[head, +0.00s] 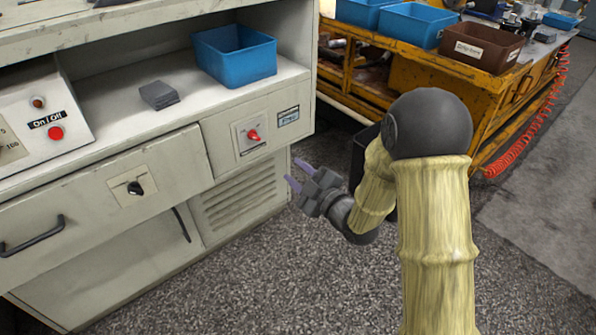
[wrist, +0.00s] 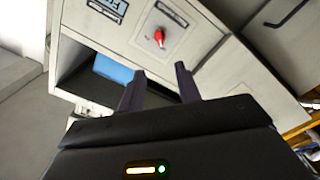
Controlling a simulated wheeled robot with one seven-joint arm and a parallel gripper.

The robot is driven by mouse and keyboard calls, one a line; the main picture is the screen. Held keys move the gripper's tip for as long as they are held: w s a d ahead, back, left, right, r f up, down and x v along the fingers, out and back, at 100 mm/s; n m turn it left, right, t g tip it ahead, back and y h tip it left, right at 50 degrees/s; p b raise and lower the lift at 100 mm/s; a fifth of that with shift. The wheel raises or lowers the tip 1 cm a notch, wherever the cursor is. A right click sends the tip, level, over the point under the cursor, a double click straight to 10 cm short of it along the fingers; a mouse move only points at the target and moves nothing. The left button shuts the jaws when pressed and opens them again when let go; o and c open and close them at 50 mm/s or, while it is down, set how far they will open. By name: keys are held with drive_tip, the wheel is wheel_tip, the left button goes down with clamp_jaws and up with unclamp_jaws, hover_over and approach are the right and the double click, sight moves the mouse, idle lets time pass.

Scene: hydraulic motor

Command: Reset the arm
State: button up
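My gripper (head: 297,174) is in front of the right end of the grey cabinet (head: 250,200), beside its vented lower panel. Its two purple fingers are apart with nothing between them. In the wrist view the gripper (wrist: 158,85) is also open and empty. Its fingers point toward the cabinet panel with the red switch (wrist: 159,36). The arm, in a yellowish cover, is bent at a dark elbow and reaches left. The red switch also shows in the head view (head: 253,135), above and left of the gripper.
A blue bin (head: 235,60) and a grey block (head: 159,95) sit on the cabinet shelf. A control box (head: 40,125) stands at the left. A yellow workbench (head: 440,85) with blue bins and a brown bin (head: 480,50) is behind the arm. The front floor (head: 270,290) is clear.

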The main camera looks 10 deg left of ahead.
drive_tip(key=shift+w, duration=0.1)
idle(0.3)
drive_tip(key=s+d+r+m+g+h+p, duration=0.1)
drive_tip(key=d+r+m+h+p, duration=0.1)
drive_tip(key=d+m+h+p, duration=0.45)
drive_tip(key=s+d+r+m+g+h+p, duration=0.1)
drive_tip(key=d+r+m+h, duration=0.2)
drive_tip(key=d, duration=0.7)
drive_tip(key=s+d+r+m+g+h+p, duration=0.25)
drive_tip(key=s+d+m+g, duration=0.2)
drive_tip(key=s, duration=0.35)
drive_tip(key=s+d+r+m+g+h+p, duration=0.25)
drive_tip(key=s+d+m, duration=0.25)
drive_tip(key=s, duration=0.4)
drive_tip(key=w+p+v, duration=0.2)
drive_tip(key=p+v, duration=1)
drive_tip(key=w+d+r+p+v, duration=0.1)
drive_tip(key=w+p+v, duration=0.2)
drive_tip(key=p+v, duration=0.9)
drive_tip(key=w+d+r+p+v, duration=0.1)
drive_tip(key=w+p+v, duration=0.2)
drive_tip(key=p+v, duration=0.9)
drive_tip(key=shift+w+y+p, duration=0.3)
drive_tip(key=shift+y+p, duration=0.05)
drive_tip(key=shift+p, duration=0.7)
drive_tip(key=shift+d+r, duration=0.1)
drive_tip(key=shift+d, duration=0.05)
